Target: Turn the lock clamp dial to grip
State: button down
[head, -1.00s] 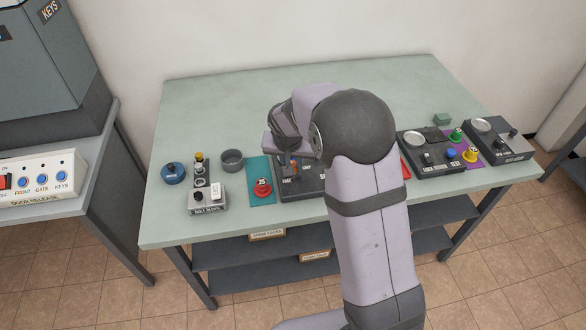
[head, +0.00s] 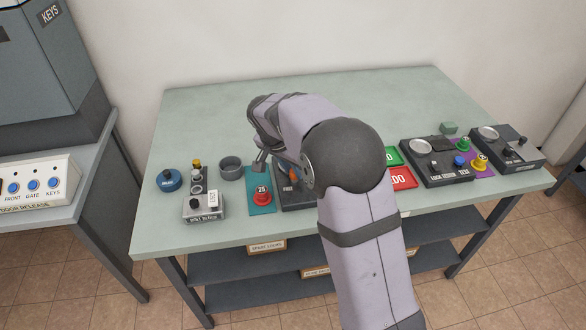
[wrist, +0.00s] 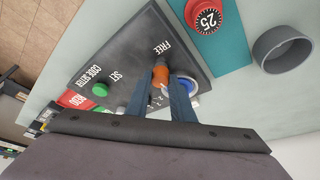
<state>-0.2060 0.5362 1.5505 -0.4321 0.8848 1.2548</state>
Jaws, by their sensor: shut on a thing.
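The code setter (wrist: 112,50) is a dark panel with FREE and SET lettering. It also shows in the head view (head: 290,202), partly hidden by my arm. An orange dial knob (wrist: 160,75) stands on it, close to the FREE mark. My gripper (wrist: 162,88) is shut on this knob, with one blue-grey finger on each side. A blue and white round part (wrist: 187,85) sits right beside the fingers. A green button (wrist: 100,90) is near the SET mark. Part of the lettering by the knob is hidden by the fingers, so I cannot read a grip mark.
A red dial marked 25 (head: 262,196) on a teal mat and a grey cup (head: 231,167) stand left of the panel. A bolt bench (head: 204,208) is farther left. Red (head: 403,178) and green cards and more devices lie right. The back of the table is clear.

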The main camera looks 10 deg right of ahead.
jog(key=c, duration=1.5)
grip_release()
jog(key=shift+c, duration=0.2)
jog(key=shift+r, duration=0.1)
jog(key=v, duration=0.7)
jog(key=shift+b, duration=0.4)
jog(key=shift+s+r, duration=0.1)
jog(key=s+d+n+g+y+p, duration=0.1)
jog(key=s+n+p, duration=0.2)
jog(key=s, duration=0.6)
jog(key=s+d+f+n+g+y+p, duration=0.1)
jog(key=s+d+n+p, duration=0.1)
jog(key=s, duration=0.7)
jog(key=s+d+n+g+y+p, duration=0.1)
jog(key=s+n+p, duration=0.3)
jog(key=s, duration=0.6)
jog(key=shift+d+f+p, duration=0.25)
jog(key=shift+f+p, duration=0.1)
jog(key=shift+p, duration=0.3)
